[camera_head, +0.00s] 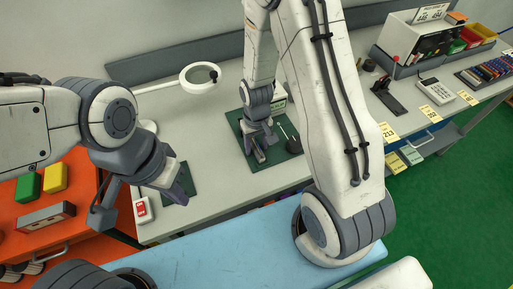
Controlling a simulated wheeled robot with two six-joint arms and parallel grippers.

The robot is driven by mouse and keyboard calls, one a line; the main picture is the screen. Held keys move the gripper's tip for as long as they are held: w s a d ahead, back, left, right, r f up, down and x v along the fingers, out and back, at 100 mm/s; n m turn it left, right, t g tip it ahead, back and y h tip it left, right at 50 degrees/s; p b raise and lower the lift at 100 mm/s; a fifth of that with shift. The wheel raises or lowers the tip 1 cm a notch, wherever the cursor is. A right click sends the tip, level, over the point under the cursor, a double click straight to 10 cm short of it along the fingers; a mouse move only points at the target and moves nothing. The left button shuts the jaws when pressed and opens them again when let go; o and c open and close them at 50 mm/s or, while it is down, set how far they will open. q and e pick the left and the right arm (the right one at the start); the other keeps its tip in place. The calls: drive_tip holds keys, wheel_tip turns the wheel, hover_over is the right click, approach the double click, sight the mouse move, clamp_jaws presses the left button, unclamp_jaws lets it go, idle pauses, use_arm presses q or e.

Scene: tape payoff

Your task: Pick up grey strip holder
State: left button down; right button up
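My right gripper (259,146) points down at the dark green mat (236,118) in the middle of the bench. A small grey piece (260,156) shows at its fingertips and may be the grey strip holder; it is too small to be sure. Whether the fingers are closed on it cannot be told. My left gripper (178,192) hangs above a smaller dark green mat at the bench's left front. I see nothing held in it, and its finger gap is not clear from this angle.
A ring magnifier lamp (199,77) stands at the back left. A red-and-white box (142,209) lies near the front edge. An orange cabinet (84,232) carries green and yellow blocks at left. A black stand (388,97) and a calculator (436,91) are at right.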

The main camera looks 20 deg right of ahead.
clamp_jaws()
drive_tip(key=shift+r, duration=0.1)
